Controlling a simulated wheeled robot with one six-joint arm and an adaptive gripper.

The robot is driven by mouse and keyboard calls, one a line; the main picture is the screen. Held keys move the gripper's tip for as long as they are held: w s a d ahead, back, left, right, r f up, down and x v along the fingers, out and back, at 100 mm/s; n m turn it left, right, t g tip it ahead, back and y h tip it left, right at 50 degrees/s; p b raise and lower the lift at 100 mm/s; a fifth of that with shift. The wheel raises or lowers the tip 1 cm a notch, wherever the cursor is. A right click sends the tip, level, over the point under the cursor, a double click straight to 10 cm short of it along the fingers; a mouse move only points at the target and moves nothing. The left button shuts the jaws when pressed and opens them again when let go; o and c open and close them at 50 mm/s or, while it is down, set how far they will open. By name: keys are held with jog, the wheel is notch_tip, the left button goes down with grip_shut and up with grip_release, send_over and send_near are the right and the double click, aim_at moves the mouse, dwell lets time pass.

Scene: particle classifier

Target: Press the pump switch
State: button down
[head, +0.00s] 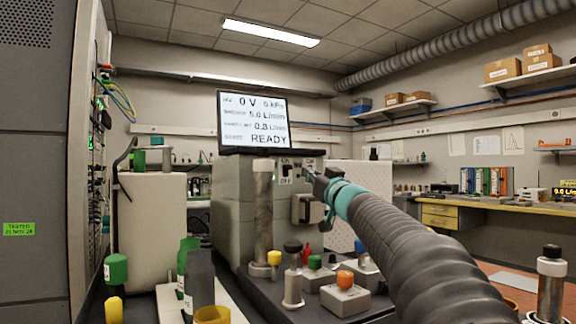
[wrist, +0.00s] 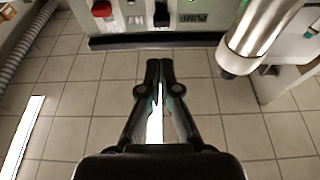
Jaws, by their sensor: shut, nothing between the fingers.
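The grey instrument (head: 232,215) stands in the middle of the head view, with small switches (head: 286,171) marked with ON and OFF on its upper front. In the wrist view its panel (wrist: 120,41) runs along the top edge. A black switch (wrist: 161,14) sits there beside an upside-down PUMP label (wrist: 194,18). My gripper (wrist: 160,64) is shut and empty, its fingertips together below that switch in the picture, apart from the panel. In the head view my gripper (head: 310,174) is close to the upper front and partly covers it.
A red button (wrist: 102,9) is on the panel, left of the black switch. A metal cylinder (wrist: 262,38) stands close on the right. A screen (head: 252,122) reading READY sits on the instrument. Bottles and knobbed boxes (head: 344,298) crowd the bench below.

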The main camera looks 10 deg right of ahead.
aim_at(285, 157)
jog(key=shift+a, duration=0.25)
jog(key=shift+p+x, duration=1.35)
jog(key=shift+x, duration=3.65)
